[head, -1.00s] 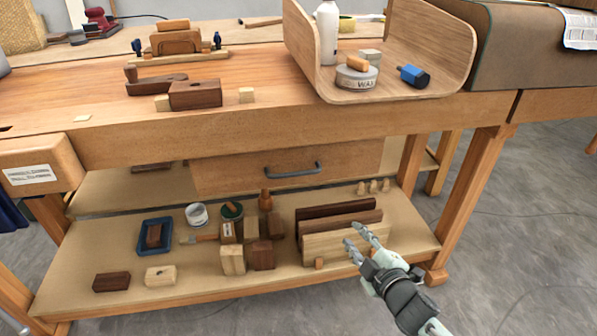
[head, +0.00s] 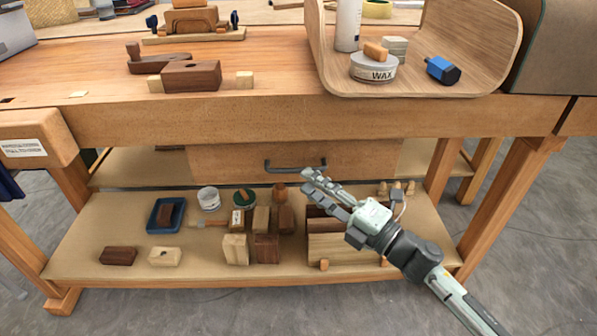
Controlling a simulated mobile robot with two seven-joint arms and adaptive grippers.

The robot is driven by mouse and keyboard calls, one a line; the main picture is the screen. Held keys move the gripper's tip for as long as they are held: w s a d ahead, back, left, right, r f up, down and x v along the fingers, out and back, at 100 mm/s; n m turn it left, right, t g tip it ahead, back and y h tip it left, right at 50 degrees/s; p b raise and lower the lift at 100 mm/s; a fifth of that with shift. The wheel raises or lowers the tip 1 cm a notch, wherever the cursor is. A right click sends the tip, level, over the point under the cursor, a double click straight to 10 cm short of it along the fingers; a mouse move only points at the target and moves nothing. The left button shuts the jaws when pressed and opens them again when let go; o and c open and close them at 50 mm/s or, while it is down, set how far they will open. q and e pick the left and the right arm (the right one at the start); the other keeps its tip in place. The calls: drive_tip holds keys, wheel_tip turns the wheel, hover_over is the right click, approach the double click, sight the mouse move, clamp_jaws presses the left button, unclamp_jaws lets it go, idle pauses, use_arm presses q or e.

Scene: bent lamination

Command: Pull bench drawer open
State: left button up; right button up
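The bench drawer (head: 225,166) is a wooden front under the workbench's apron, and it looks closed. Its dark bar handle (head: 283,169) runs across the middle of the front. My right gripper (head: 306,180) is just below and in front of the handle's right end, with its fingers pointing up and left. Its two fingers are apart with nothing between them. I cannot tell whether a fingertip touches the handle. My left gripper is not in view.
The bench top (head: 280,106) above holds a wooden plane, blocks and a curved wooden shell (head: 480,45) with a wax tin (head: 374,68). The lower shelf (head: 80,235) holds several blocks, a blue tray (head: 165,216) and boards (head: 345,247) under my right arm.

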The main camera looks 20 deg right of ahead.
sight(298, 174)
drive_tip(key=x, duration=0.4)
drive_tip(key=shift+w, duration=0.25)
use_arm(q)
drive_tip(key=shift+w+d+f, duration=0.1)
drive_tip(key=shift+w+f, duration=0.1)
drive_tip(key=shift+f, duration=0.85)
use_arm(e)
drive_tip(key=shift+c, duration=0.5)
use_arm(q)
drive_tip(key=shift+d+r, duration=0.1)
use_arm(e)
clamp_jaws()
